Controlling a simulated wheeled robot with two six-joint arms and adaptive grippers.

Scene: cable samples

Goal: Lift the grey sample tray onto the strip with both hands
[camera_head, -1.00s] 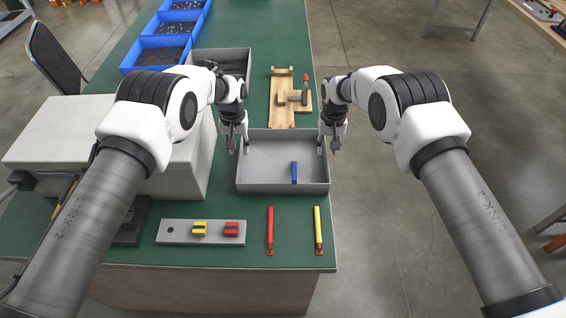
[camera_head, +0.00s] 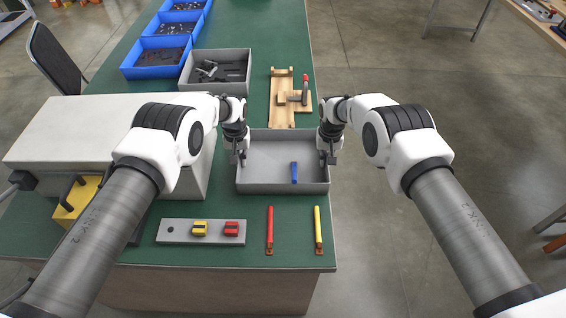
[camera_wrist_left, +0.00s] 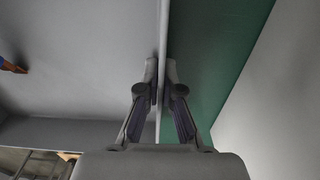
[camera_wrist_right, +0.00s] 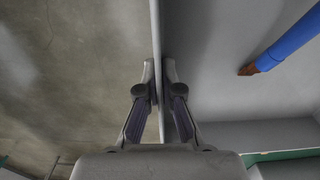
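The grey sample tray (camera_head: 283,188) rests on the green table near its front right, with a blue cable sample (camera_head: 294,172) inside. My left gripper (camera_head: 239,158) is at the tray's left wall, its fingers closed on either side of that wall (camera_wrist_left: 163,75). My right gripper (camera_head: 328,158) is at the right wall, its fingers closed on either side of it (camera_wrist_right: 158,75). A flat grey strip-like plate (camera_head: 180,232) with a yellow and a red block lies in front left of the tray. I cannot tell whether this is the task's strip.
A red cable sample (camera_head: 270,230) and a yellow one (camera_head: 318,230) lie in front of the tray. A wooden fixture (camera_head: 282,110) and a grey bin (camera_head: 222,55) stand behind. A large pale box (camera_head: 110,140) is at left. The table's right edge is close to the tray.

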